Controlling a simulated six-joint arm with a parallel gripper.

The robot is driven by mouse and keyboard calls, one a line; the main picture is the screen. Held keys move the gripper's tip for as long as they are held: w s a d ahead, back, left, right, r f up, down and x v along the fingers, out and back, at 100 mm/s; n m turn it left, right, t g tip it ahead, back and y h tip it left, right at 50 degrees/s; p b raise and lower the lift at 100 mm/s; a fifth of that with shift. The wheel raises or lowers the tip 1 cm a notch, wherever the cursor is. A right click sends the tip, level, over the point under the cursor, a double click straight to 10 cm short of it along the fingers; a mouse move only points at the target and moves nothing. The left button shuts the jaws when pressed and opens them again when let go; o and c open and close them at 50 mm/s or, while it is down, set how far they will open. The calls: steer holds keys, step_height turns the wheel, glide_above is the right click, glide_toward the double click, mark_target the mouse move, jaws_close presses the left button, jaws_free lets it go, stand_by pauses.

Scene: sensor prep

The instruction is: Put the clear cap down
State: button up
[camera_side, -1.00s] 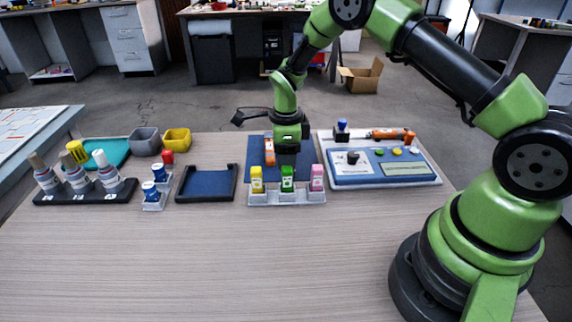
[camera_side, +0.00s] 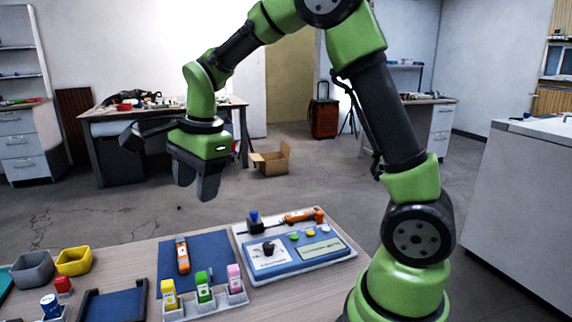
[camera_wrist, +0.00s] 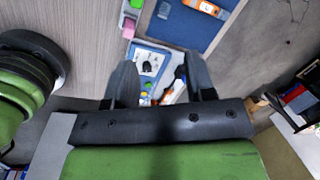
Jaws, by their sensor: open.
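My gripper (camera_side: 196,182) is raised high above the table in the side view, with its fingers pointing down. In the wrist view its two dark fingers (camera_wrist: 159,80) are spread apart, with nothing seen held between them. An orange and white device (camera_side: 182,255) lies on the blue mat (camera_side: 212,250), below the gripper. It also shows at the top of the wrist view (camera_wrist: 203,7).
A rack (camera_side: 206,307) holds yellow, green and pink bottles. A blue-topped panel (camera_side: 285,250) with a knob and buttons stands at the right. Grey (camera_side: 32,270) and yellow (camera_side: 74,261) bins and an empty dark-framed tray (camera_side: 113,304) are at the left.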

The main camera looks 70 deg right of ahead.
steer(key=s+a+r+n+t, duration=0.2)
steer(key=s+r+n, duration=0.1)
steer(key=s+n, duration=0.5)
steer(key=s+a+r+n+t+y, duration=0.1)
steer(key=s+a+r+n+t, duration=0.1)
steer(key=s+n, duration=0.6)
step_height(320, 180, up, 3)
steer(key=s+t, duration=0.1)
steer(key=s, duration=0.1)
steer(key=shift+s+a+f+y, duration=0.2)
steer(key=shift+s+y, duration=0.1)
steer(key=shift+s, duration=0.1)
